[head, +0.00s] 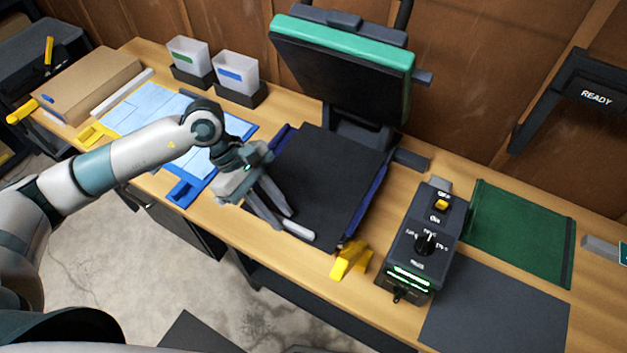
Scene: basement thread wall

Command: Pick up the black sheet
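A black sheet (325,175) lies flat on the lower bed of an open press, with dark blue showing along its sides. My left gripper (284,220) reaches in from the left, over the front left part of the sheet. Its two fingers point down and towards the front edge and look apart, with nothing visible between them. Whether the fingertips touch the sheet I cannot tell. The gripper hides part of the sheet's left edge. My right gripper is not in view.
The press's raised upper plate (345,65) with a green rim stands behind the sheet. A yellow clip (351,261) and a control box (425,240) stand to the right. Further right lie a green mat (520,232) and a dark grey mat (497,308). Blue-white papers (150,108) lie left.

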